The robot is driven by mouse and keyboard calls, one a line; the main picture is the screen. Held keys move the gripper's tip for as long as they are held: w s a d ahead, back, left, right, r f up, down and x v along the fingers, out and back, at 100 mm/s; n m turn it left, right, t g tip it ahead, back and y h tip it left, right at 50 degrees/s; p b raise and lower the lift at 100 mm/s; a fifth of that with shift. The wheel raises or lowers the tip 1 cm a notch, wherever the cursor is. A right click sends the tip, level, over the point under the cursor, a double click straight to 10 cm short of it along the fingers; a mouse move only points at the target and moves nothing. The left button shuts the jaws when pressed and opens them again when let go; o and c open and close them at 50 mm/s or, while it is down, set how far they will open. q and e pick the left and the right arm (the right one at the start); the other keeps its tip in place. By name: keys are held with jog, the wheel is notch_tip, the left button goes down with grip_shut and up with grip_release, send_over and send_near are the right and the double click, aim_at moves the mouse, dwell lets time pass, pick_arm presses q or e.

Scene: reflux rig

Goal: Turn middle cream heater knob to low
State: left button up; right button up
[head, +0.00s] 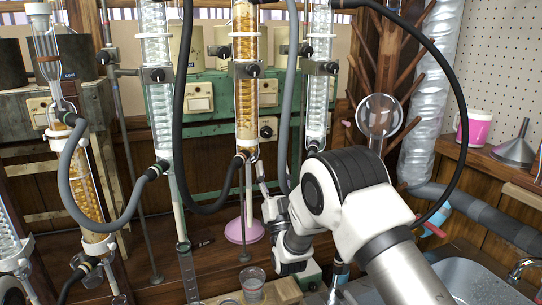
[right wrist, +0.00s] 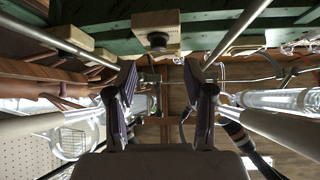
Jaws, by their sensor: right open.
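In the head view, a cream heater box with a dark round knob (head: 266,131) sits low on the green bench front, behind the middle glass columns. The right wrist view shows a cream box (right wrist: 147,20) with a dark round knob (right wrist: 157,41) ahead of the fingers; I cannot tell for certain that it is the same one. My right gripper (head: 263,183) is below the knob in the head view, partly hidden by its own arm. In the wrist view its two fingers (right wrist: 162,105) are apart with nothing between them, short of the knob. The knob's setting cannot be read.
Glass columns, one with amber filling (head: 246,70), stand before the green bench. Black and grey hoses (head: 185,150) loop around them. A round flask (head: 379,115), pink mug (head: 474,128) and metal sink (head: 475,280) are at right.

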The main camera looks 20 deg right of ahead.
aim_at(269, 136)
jog(key=x, duration=0.7)
jog(key=shift+s+d+r+p, duration=0.1)
jog(key=shift+d+r+p, duration=0.1)
jog(key=shift+r+p, duration=0.2)
jog(key=shift+s+h, duration=0.1)
jog(key=shift+h, duration=0.2)
grip_shut()
